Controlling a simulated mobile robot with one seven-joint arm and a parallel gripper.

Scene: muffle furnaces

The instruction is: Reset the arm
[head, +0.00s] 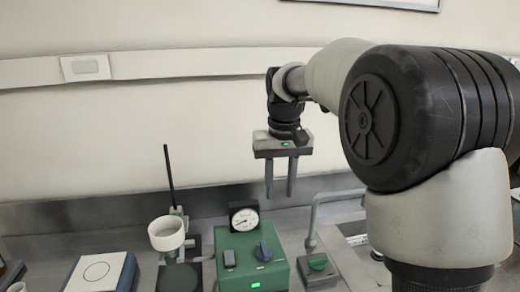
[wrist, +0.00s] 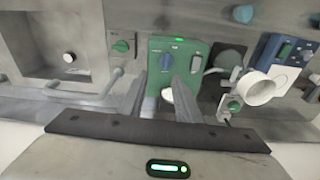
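My gripper (head: 280,190) hangs in the air with its fingers pointing down, above and behind the green box (head: 240,272). Its two fingers are apart, with nothing between them in the head view. The wrist view shows the same open fingers (wrist: 167,80) in front of the green box (wrist: 187,47). My arm reaches in from the right and hides part of the bench there.
A dial gauge (head: 243,216) stands behind the green box. A white cup-shaped holder (head: 166,235) with a thin black rod (head: 169,180) is left of it. A blue-and-white device (head: 100,273) sits farther left. A bent grey pipe (head: 314,215) rises at right.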

